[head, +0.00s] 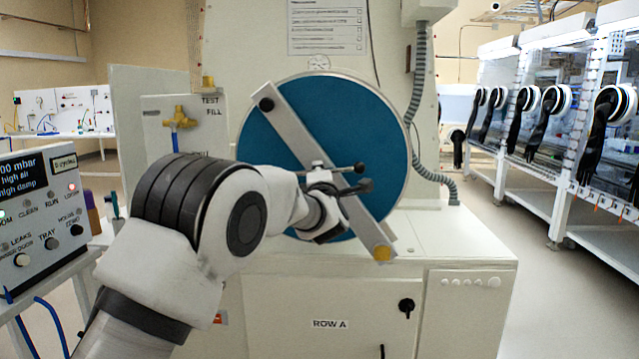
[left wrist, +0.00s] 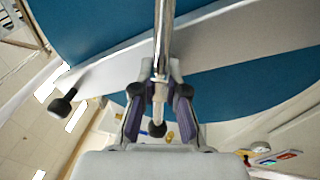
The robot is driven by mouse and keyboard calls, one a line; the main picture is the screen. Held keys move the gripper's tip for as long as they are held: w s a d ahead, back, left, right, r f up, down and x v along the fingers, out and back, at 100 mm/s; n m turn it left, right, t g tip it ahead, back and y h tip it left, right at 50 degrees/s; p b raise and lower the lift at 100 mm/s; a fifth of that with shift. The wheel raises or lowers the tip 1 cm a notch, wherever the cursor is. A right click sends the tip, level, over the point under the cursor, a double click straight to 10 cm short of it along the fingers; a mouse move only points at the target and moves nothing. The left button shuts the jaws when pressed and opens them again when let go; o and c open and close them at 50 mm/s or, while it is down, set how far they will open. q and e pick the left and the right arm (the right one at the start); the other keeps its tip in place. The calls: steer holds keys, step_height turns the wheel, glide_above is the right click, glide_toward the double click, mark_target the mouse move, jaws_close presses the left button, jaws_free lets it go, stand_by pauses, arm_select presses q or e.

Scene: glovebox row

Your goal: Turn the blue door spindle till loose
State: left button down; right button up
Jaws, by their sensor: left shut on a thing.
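The round blue door (head: 385,140) stands shut-looking on the white chamber, with a grey bar (head: 292,127) slanting across its face. The spindle's metal cross handle (head: 345,169) shows at the middle of the bar, its end by a dark knob. My left gripper (head: 335,193) is at the spindle, its fingers partly hidden by my wrist. In the left wrist view its two fingers (left wrist: 159,95) are closed around the shiny handle rod (left wrist: 164,40), above the rod's dark end knob (left wrist: 157,129). The blue door (left wrist: 105,20) fills the background there. My right gripper is not in view.
A control box (head: 40,215) stands at the left edge. A yellow valve (head: 179,118) is on the panel left of the door. A ledge (head: 450,240) juts out below the door. Gloveboxes with hanging black gloves (head: 540,125) line the right; the floor between is clear.

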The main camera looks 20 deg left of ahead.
arm_select(q)
steer(key=n, duration=0.1)
steer(key=n+b, duration=0.1)
steer(key=n, duration=0.1)
steer(key=shift+f+g, duration=0.25)
steer(key=shift+g, duration=0.05)
steer(key=n+b, duration=0.1)
steer(key=n, duration=0.2)
steer(key=shift+f+g+y+b, duration=0.1)
steer(key=shift+g+y+b, duration=0.2)
steer(key=shift+g+y, duration=0.1)
steer(key=n+g+b, duration=0.1)
steer(key=n, duration=0.4)
steer(key=shift+f+n, duration=0.15)
steer(key=shift+n, duration=0.15)
steer(key=c, duration=1.2)
jaws_free()
steer(key=shift+a, duration=0.1)
steer(key=shift+r, duration=0.2)
steer(key=shift+s+r, duration=0.1)
